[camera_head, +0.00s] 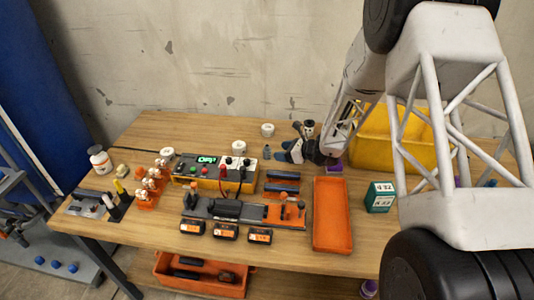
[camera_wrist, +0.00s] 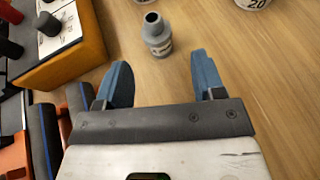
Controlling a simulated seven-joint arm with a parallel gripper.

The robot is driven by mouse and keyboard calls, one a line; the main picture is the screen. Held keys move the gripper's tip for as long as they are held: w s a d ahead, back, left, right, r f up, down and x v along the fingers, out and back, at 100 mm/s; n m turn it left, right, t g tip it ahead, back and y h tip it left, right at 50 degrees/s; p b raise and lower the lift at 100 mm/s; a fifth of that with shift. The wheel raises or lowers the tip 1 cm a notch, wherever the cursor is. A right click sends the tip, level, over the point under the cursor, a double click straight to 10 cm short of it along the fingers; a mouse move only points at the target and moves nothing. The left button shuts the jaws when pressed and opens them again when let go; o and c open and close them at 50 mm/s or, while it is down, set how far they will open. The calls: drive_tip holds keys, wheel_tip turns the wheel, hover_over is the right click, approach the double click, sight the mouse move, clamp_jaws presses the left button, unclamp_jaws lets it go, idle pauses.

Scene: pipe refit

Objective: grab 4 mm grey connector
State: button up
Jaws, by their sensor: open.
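A small grey connector (camera_wrist: 157,35) with a dark round opening stands on the wooden table in the wrist view. A small grey shape by the fingertips in the head view (camera_head: 267,152) seems to be the same connector. My gripper (camera_wrist: 161,62) is open, with its two blue fingers apart and nothing between them. The connector lies just ahead of the fingertips, roughly centred between them, and is not touched. In the head view my gripper (camera_head: 283,151) is low over the table, right of the connector. The connector's size marking is not readable.
An orange-sided control box (camera_head: 215,172) stands close by, at the left of the wrist view (camera_wrist: 60,50). White round parts (camera_head: 267,130) lie towards the wall. An orange tray (camera_head: 332,214), a green box (camera_head: 380,196) and a yellow bin (camera_head: 375,140) are to the right.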

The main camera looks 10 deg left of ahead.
sight(266, 151)
drive_tip(key=shift+x, duration=1.2)
drive_tip(key=shift+a+f, duration=0.1)
drive_tip(key=shift+a, duration=0.05)
drive_tip(key=shift+x, duration=2.45)
drive_tip(key=shift+s, duration=0.15)
drive_tip(key=shift+c, duration=0.3)
drive_tip(key=c, duration=0.9)
drive_tip(key=shift+c, duration=0.2)
drive_tip(key=shift+r, duration=5)
